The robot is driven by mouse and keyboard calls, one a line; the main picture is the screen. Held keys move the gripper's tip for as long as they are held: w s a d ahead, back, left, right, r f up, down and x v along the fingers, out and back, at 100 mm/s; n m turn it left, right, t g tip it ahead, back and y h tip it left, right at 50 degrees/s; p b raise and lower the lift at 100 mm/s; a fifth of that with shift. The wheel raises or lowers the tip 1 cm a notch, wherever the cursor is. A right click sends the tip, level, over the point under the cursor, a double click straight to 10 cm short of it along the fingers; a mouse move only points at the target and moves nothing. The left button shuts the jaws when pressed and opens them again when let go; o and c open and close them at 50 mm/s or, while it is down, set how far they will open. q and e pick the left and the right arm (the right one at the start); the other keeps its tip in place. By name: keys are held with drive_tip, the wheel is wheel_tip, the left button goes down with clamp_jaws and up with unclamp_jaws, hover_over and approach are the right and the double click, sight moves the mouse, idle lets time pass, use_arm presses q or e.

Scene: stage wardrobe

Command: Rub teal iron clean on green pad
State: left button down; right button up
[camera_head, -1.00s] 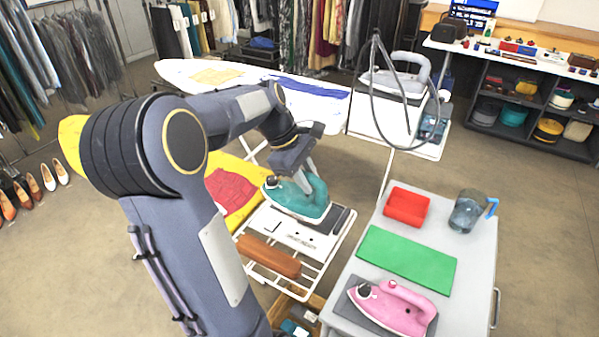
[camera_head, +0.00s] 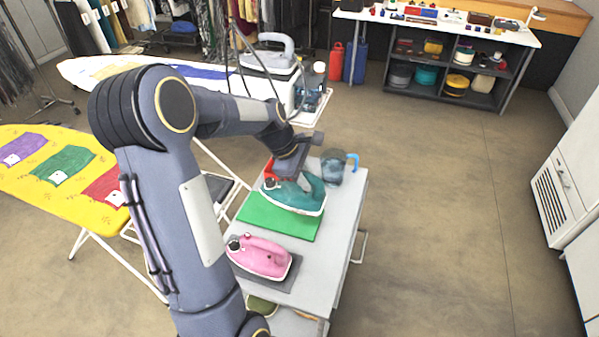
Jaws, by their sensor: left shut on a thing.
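The teal iron (camera_head: 296,196) is in my left gripper (camera_head: 297,172), which is shut on its handle. The iron is over the right part of the green pad (camera_head: 268,219), its sole facing down. I cannot tell whether the sole touches the pad. The green pad lies flat on the grey cart top (camera_head: 318,262). My right gripper is not in view.
A pink iron (camera_head: 260,255) rests on a dark mat at the cart's near end. A blue-handled jug (camera_head: 335,167) and a mostly hidden red block (camera_head: 268,168) stand behind the pad. A yellow ironing board (camera_head: 98,213) with cloths is at left. Open floor lies right.

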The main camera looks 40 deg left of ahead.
sight(305, 193)
use_arm(q)
drive_tip(key=shift+f+b, duration=2.95)
drive_tip(key=shift+f, duration=0.3)
drive_tip(key=shift+r, duration=0.1)
